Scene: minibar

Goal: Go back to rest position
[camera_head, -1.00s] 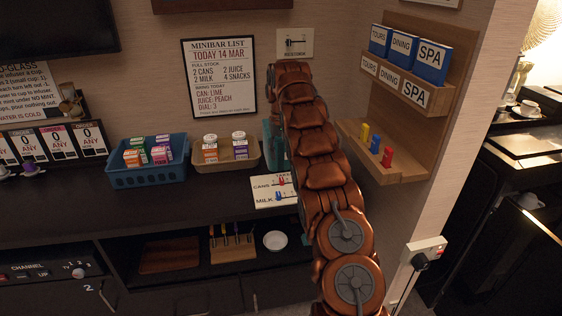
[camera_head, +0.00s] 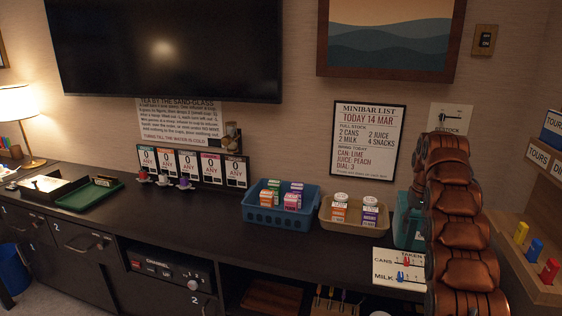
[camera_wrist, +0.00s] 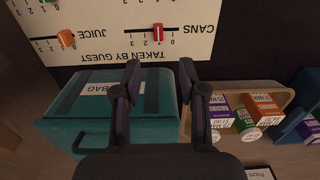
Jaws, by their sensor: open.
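My gripper (camera_wrist: 165,92) shows in the wrist view with its two dark fingers apart and nothing between them. It is above the teal bag (camera_wrist: 110,105), which has a white label. In the head view my copper-coloured arm rises at the right and hides the gripper and most of the teal bag (camera_head: 405,222).
A tan tray (camera_head: 352,222) with cartons and a blue basket (camera_head: 262,217) of small boxes stand left of the bag. The white taken-by-guest board (camera_head: 398,268) lies in front. A wooden rack (camera_head: 525,260) with coloured pegs is close on the right. The counter's middle is clear.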

